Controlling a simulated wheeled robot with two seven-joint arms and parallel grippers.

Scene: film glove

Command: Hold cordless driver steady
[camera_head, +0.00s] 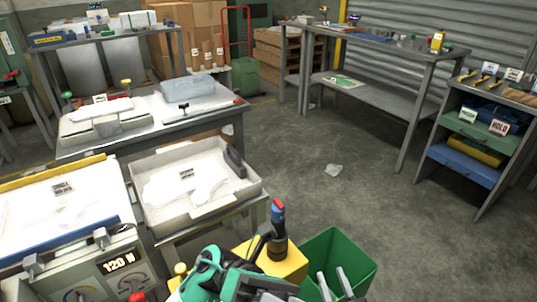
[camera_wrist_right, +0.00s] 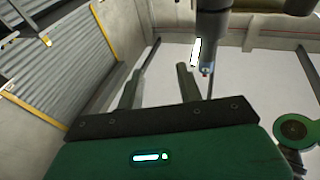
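A dark upright tool with a blue and red top, apparently the cordless driver (camera_head: 277,240), stands at a yellow block (camera_head: 291,263) at the bottom centre of the head view. My right gripper (camera_head: 335,278) is just right of it, its two grey fingers apart in front of a green bin. In the right wrist view the fingers of my right gripper (camera_wrist_right: 160,80) are also apart with nothing between them. Teal and black parts left of the driver seem to be mine. My left gripper's fingers cannot be made out among them.
The green bin (camera_head: 350,252) stands close right of the yellow block. A grey tray (camera_head: 250,186) with white gloves is behind it to the left. The floor (camera_head: 385,225) at centre right is mostly clear.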

